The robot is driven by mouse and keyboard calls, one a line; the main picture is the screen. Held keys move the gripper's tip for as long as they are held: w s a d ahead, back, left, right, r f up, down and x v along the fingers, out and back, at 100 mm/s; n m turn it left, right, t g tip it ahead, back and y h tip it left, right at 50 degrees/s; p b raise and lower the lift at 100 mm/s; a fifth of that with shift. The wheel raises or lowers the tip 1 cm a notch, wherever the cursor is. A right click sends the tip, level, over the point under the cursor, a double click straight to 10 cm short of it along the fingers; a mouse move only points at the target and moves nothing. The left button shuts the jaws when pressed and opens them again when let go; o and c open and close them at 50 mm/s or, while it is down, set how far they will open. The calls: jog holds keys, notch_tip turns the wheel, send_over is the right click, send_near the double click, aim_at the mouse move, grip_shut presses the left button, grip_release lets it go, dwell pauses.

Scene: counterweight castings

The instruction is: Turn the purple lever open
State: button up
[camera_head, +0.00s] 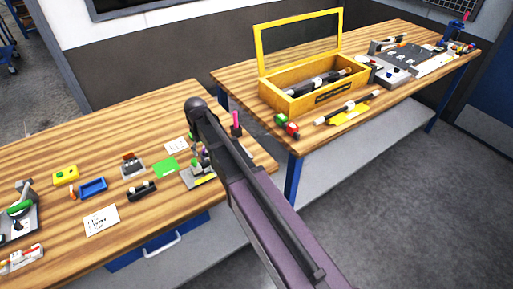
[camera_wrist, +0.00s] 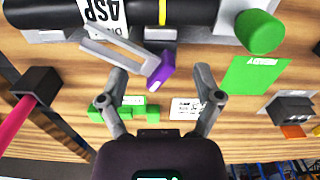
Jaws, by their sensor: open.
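The purple lever (camera_wrist: 165,66) shows in the wrist view as a purple grip at the end of a grey bar. The bar runs up and left beside a black cylinder (camera_wrist: 195,12) with a white label and a yellow band. My gripper (camera_wrist: 161,73) is open, with its fingers spread to either side of the purple grip in the picture. I see no contact, and cannot tell the height gap. A green knob (camera_wrist: 262,32) is at the cylinder's right. In the head view my arm partly covers this fixture and hides the gripper.
A green card (camera_head: 165,168), a blue tray (camera_head: 92,187) and a yellow block (camera_head: 66,175) lie on the near wooden bench (camera_head: 60,245). A pink upright piece (camera_head: 237,122) stands near my arm. The other bench holds a yellow-framed box (camera_head: 300,100).

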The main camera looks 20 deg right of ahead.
jog(key=shift+m, duration=0.3)
jog(key=shift+r+p, duration=0.85)
notch_tip(320, 180, up, 12)
jog(key=p, duration=1.2)
jog(key=s+d+m, duration=0.3)
jog(key=s+d, duration=1.2)
jog(key=s, duration=0.3)
jog(key=shift+f+m, duration=0.2)
jog(key=shift+m, duration=0.2)
jog(key=n, duration=1.4)
send_over(204, 148)
jog(key=shift+a+r, duration=0.1)
jog(key=shift+r, duration=0.15)
